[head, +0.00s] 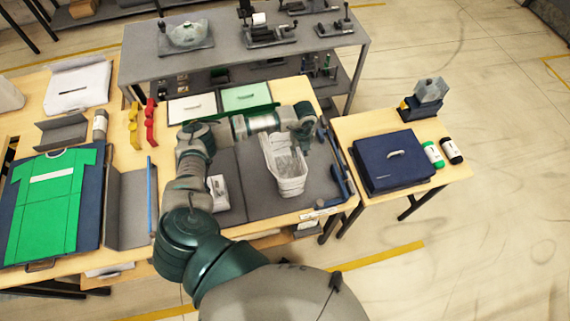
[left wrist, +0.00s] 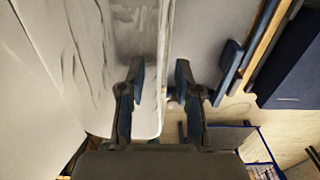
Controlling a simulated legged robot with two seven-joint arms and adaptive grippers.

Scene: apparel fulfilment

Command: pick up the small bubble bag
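A crumpled whitish bag-like thing (head: 287,178), which looks like the bubble bag, lies on the dark grey mat (head: 237,163). Its pale wrinkled surface fills much of the left wrist view (left wrist: 80,60). My left gripper (head: 303,138) is at the upper right end of the bag in the head view. In the left wrist view its two fingers (left wrist: 160,75) are spread apart, with the bag's right edge between them. I cannot tell whether either finger touches the bag. A smaller white item (head: 218,192) lies left of the bag, partly beside my arm. My right gripper is not in view.
A green shirt (head: 48,200) lies on a dark board at left. Blue tool-like pieces (head: 337,170) line the mat's right edge. A navy box (head: 393,160) stands on the right side table. A grey bench (head: 240,40) with devices stands behind.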

